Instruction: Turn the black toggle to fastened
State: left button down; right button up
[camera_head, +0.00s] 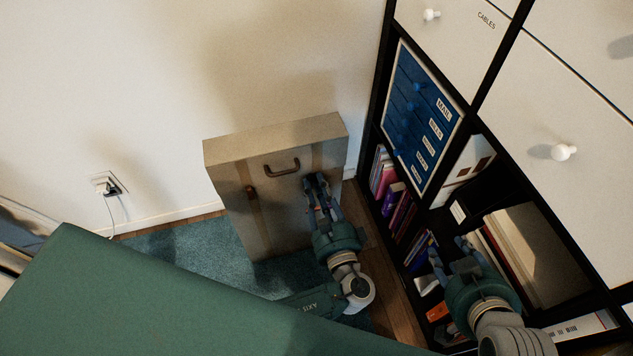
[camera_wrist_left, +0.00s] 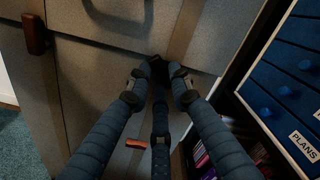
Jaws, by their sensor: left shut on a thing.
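A grey-beige case (camera_head: 278,215) stands upright against the white wall beside the shelf. Its front has a dark handle (camera_head: 282,168) and a brown toggle (camera_head: 251,191) on the left, which also shows in the left wrist view (camera_wrist_left: 35,34). My left gripper (camera_head: 316,182) is at the case's upper right front. In the left wrist view its fingers (camera_wrist_left: 157,68) close on the black toggle (camera_wrist_left: 176,71) near the case's seam. The fingers hide most of the toggle, so its exact angle is unclear. My right gripper (camera_head: 453,256) is spread open and empty before the shelf.
A black-framed shelf (camera_head: 373,98) rises close on the right, with a blue drawer unit (camera_head: 407,125), books (camera_head: 384,177) and white drawers. A plugged-in cord (camera_head: 110,187) hangs at the left wall. A green surface (camera_head: 150,300) fills the lower left.

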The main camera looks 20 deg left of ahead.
pick_arm(q)
jog(key=m+p, duration=0.2)
jog(key=shift+d+r+m, duration=0.1)
jog(key=shift+r+m, duration=0.1)
jog(key=shift+m, duration=0.2)
jog(key=shift+m+p, duration=0.35)
jog(key=shift+m, duration=0.05)
jog(key=shift+r+m+p, duration=0.15)
jog(key=shift+m+p, duration=0.5)
jog(key=shift+m, duration=0.15)
pick_arm(e)
jog(key=s+d+f+g+h, duration=0.1)
jog(key=s+d+f+g, duration=0.15)
jog(key=s, duration=0.35)
jog(key=s+d+f+g, duration=0.1)
jog(key=s+g, duration=0.2)
jog(key=s, duration=0.3)
pick_arm(q)
jog(key=shift+w+d+m+p, duration=0.15)
jog(key=shift+m+p, duration=1)
jog(key=shift+m, duration=1.15)
pick_arm(e)
jog(key=s+x, duration=0.2)
jog(key=x, duration=0.7)
jog(key=shift+d+f+g, duration=0.2)
jog(key=shift+f+g, duration=0.25)
jog(key=shift+f, duration=0.1)
jog(key=shift+w, duration=0.1)
